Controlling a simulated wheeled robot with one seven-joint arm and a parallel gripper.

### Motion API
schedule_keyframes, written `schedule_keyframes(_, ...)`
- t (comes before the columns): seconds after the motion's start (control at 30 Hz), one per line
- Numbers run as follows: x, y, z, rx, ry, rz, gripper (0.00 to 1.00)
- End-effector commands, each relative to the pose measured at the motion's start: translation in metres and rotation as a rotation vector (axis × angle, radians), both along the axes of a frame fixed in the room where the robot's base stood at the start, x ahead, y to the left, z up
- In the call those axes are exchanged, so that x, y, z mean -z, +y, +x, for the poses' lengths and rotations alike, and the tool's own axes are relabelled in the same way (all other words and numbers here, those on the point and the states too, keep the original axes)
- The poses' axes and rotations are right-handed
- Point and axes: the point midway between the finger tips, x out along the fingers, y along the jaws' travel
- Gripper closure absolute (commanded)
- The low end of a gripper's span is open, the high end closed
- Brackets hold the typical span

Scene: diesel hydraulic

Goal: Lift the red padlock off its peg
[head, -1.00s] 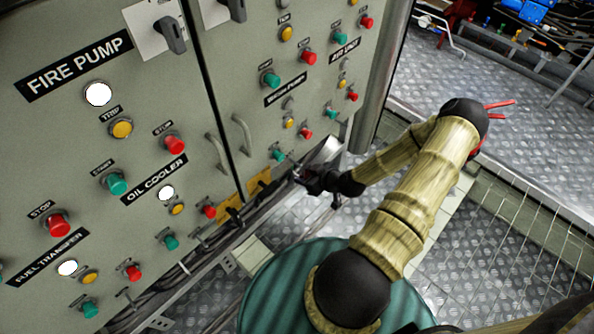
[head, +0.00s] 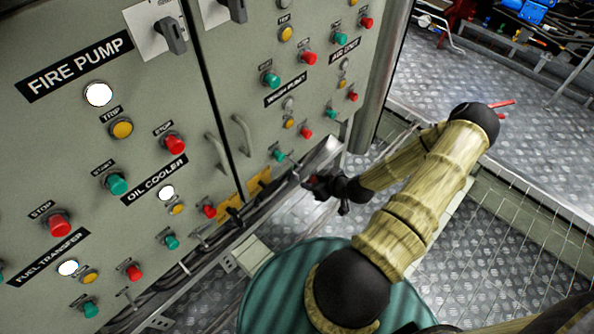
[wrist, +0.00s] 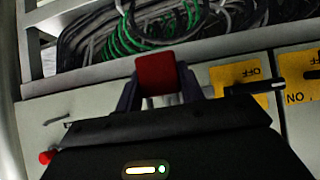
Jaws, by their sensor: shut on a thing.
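The red padlock (wrist: 157,74) is between my gripper's two fingers (wrist: 160,84) in the wrist view, with its flat red body facing the camera. My gripper is shut on it.
The control panel (head: 60,130) carries several buttons and rotary switches. Yellow switch plates (wrist: 242,76) are close right of my gripper in the wrist view. An open cable tray (wrist: 150,30) lies beyond it. A green ribbed drum (head: 275,290) stands below my arm. Open metal floor lies right.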

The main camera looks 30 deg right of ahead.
Motion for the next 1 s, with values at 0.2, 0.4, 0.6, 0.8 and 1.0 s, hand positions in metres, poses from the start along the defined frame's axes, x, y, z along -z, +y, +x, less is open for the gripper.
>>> schedule_keyframes(0.2, -0.006, -0.003, -0.007, 0.0, -0.001, -0.001, 0.8)
schedule_keyframes(0.4, -0.013, -0.007, -0.017, 0.0, 0.0, 0.0, 0.8)
schedule_keyframes(0.6, -0.02, -0.011, -0.028, 0.001, -0.001, 0.0, 0.8)
schedule_keyframes(0.8, -0.026, -0.014, -0.038, -0.001, 0.0, -0.001, 0.8)
schedule_keyframes(1.0, -0.031, -0.017, -0.046, -0.001, -0.001, 0.0, 0.8)
